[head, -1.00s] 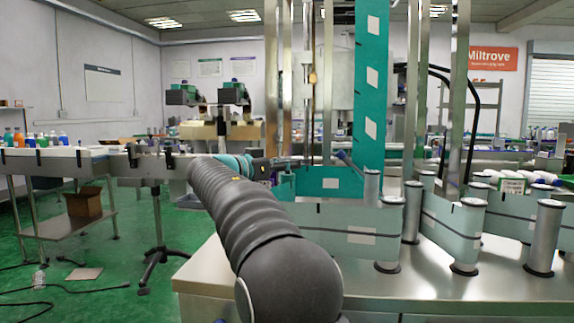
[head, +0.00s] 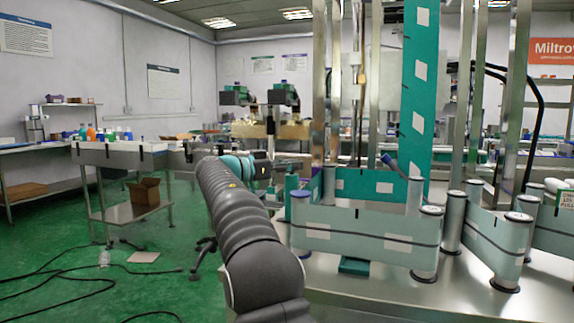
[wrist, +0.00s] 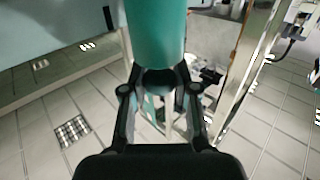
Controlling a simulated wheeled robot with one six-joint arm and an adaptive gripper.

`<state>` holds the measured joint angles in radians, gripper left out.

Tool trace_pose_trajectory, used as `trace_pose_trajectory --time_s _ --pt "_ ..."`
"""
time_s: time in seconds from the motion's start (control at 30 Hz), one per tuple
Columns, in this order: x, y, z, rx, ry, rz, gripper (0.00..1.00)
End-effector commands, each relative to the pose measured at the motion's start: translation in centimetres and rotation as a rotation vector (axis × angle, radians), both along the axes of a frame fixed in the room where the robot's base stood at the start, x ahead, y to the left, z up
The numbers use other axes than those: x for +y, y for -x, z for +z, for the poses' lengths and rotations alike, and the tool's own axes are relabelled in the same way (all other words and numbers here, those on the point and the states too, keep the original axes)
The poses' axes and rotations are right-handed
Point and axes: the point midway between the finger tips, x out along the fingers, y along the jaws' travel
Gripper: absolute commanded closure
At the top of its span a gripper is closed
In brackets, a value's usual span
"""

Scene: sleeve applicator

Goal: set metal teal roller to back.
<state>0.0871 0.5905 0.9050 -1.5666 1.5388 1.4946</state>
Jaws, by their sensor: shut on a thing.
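My gripper (wrist: 157,100) is shut on a teal cylinder (wrist: 157,35), which I take to be the teal roller, at the top middle of the wrist view. The cylinder's far end is cut off by the picture edge. In the head view my gripper (head: 290,165) is beyond my dark arm, left of the applicator's rollers, and its fingertips and the held part cannot be made out. A blue-capped roller (head: 300,225) stands at the left end of the pale web (head: 365,228). A teal foot (head: 355,266) shows on the steel table below that web.
Metal rollers (head: 427,245) and tall steel posts (head: 520,100) crowd the right side. A teal strip (head: 418,100) hangs behind them. The steel table (head: 400,295) is bare at the front. A side bench (head: 120,158) and cables (head: 90,285) lie left, with green floor between.

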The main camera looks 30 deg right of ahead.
Motion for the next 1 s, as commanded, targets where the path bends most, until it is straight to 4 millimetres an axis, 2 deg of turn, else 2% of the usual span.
trace_pose_trajectory --time_s 0.1,0.13,0.2,0.23,0.5,0.67,1.0 --pt "0.3 -0.3 0.1 -0.002 0.004 0.011 1.0" --pt "0.3 -0.3 0.2 -0.002 0.004 0.012 0.66" --pt "0.3 -0.3 0.1 -0.001 0.004 0.012 0.49" --pt "0.3 -0.3 0.1 -0.001 0.004 0.012 0.45" --pt "0.1 -0.1 0.1 -0.001 0.003 0.006 0.45" --pt "1.1 -0.2 0.1 -0.001 0.002 0.006 0.45" --pt "7.5 -0.6 0.0 -0.001 0.002 0.011 0.45"
